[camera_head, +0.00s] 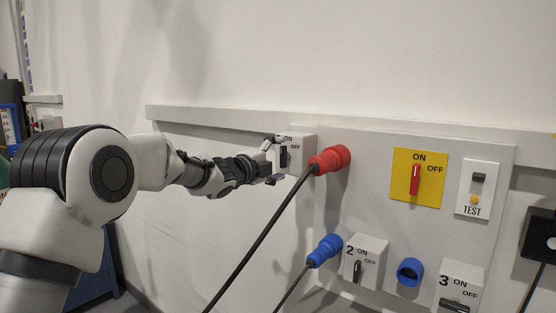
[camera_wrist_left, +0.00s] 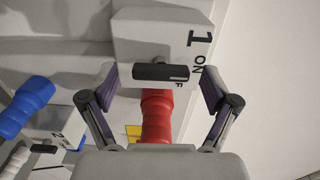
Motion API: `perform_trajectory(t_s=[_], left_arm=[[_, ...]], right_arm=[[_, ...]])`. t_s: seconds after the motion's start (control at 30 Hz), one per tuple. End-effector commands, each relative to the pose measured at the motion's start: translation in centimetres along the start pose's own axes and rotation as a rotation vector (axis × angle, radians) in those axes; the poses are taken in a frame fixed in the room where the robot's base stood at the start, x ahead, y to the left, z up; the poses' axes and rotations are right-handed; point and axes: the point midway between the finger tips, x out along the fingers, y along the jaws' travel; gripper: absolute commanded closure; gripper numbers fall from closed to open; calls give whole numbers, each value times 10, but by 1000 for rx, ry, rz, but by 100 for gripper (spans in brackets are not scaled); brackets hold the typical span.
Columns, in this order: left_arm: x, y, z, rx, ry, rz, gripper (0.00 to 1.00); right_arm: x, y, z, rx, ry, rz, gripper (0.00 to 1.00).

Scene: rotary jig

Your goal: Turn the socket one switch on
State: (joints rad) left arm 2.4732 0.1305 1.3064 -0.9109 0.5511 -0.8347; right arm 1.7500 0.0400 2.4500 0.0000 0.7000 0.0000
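The socket one switch is a black knob (camera_head: 284,157) on a pale box (camera_head: 306,146) at the left end of the wall panel. My left gripper (camera_head: 271,163) is in front of this box. In the left wrist view its fingers (camera_wrist_left: 160,88) are open, one at each side of the knob, with gaps between. My right gripper is not in view.
A red plug (camera_head: 330,160) with a black cable sits just right of the box. A blue plug (camera_head: 325,250), switch 2 (camera_head: 357,271) and switch 3 (camera_head: 455,304) are lower. A yellow plate with a red switch (camera_head: 415,180) and a TEST unit (camera_head: 477,188) are to the right.

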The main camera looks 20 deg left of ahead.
Motion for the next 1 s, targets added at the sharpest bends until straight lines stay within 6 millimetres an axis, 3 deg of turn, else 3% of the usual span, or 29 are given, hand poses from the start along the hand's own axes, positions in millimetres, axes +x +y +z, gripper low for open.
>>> perform_trajectory(t_s=[0.17, 0.27, 0.6, 0.7, 1.0], left_arm=[[-3, -1, 0, 0, 0, -1, 12], [-15, -2, 0, -1, -1, -1, 12], [-98, -1, 1, -4, -1, -2, 12], [-113, -1, 1, -4, -1, -2, 12], [-120, 0, 1, 0, 0, 0, 12]], right_arm=[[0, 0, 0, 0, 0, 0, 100], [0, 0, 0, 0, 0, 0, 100], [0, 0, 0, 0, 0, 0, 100], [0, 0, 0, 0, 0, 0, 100], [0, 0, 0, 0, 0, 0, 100]])
